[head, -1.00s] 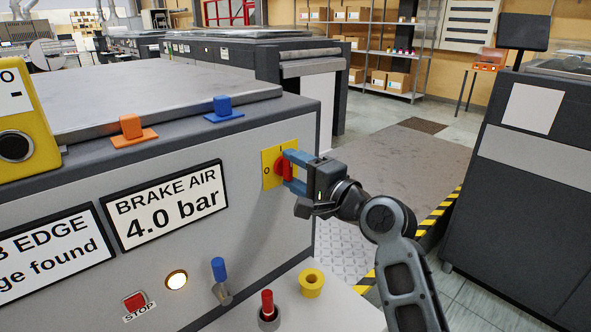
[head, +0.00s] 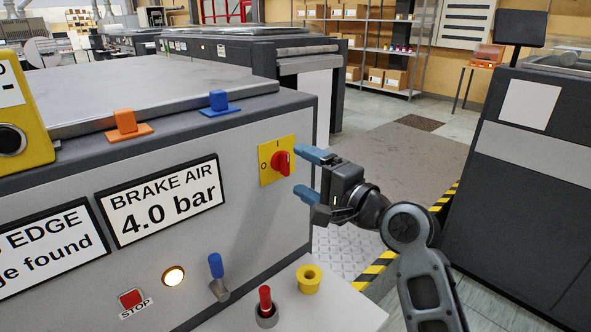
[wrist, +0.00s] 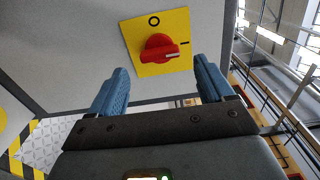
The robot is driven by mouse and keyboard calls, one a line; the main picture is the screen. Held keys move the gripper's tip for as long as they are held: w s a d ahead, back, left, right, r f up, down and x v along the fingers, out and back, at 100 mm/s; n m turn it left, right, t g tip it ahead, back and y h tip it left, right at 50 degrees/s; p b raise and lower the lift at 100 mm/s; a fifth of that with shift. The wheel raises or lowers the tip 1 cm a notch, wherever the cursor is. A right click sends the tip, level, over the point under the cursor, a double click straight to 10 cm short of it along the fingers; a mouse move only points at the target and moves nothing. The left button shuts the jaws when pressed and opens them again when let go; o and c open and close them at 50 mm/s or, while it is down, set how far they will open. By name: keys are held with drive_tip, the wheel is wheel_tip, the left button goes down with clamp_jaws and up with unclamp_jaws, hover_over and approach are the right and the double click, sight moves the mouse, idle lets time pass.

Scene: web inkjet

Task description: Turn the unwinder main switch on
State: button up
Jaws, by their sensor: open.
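The main switch is a red rotary knob (head: 281,162) on a yellow plate (head: 266,167), on the right end of the grey machine front. The plate is marked O at the left and I at the top. In the wrist view the red knob (wrist: 157,50) has a white pointer mark, roughly toward the I side and away from the O. My gripper (head: 306,172) is open, with blue fingers. It is just right of the knob, apart from it and empty. In the wrist view the knob lies ahead, between the fingers (wrist: 160,82).
Below the switch are a blue-tipped lever (head: 217,268), a red-capped post (head: 265,302) and a yellow ring (head: 309,280). A lit round lamp (head: 173,275) and a red STOP button (head: 131,299) are further left. A dark cabinet (head: 515,190) stands right of my arm.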

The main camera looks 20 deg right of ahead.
drive_tip(key=shift+v, duration=1.95)
drive_tip(key=s+d+f+n+g+h, duration=0.2)
drive_tip(key=s+f+n+h, duration=0.3)
drive_tip(key=s+f, duration=1.3)
drive_tip(key=s+a+r+n, duration=0.2)
drive_tip(key=s+n, duration=0.2)
drive_tip(key=s, duration=0.8)
drive_tip(key=s+a+r+n, duration=0.3)
drive_tip(key=s+n, duration=0.2)
drive_tip(key=s, duration=0.8)
drive_tip(key=shift+r+n+h, duration=0.2)
drive_tip(key=shift+n+h, duration=0.1)
drive_tip(key=shift+c, duration=0.3)
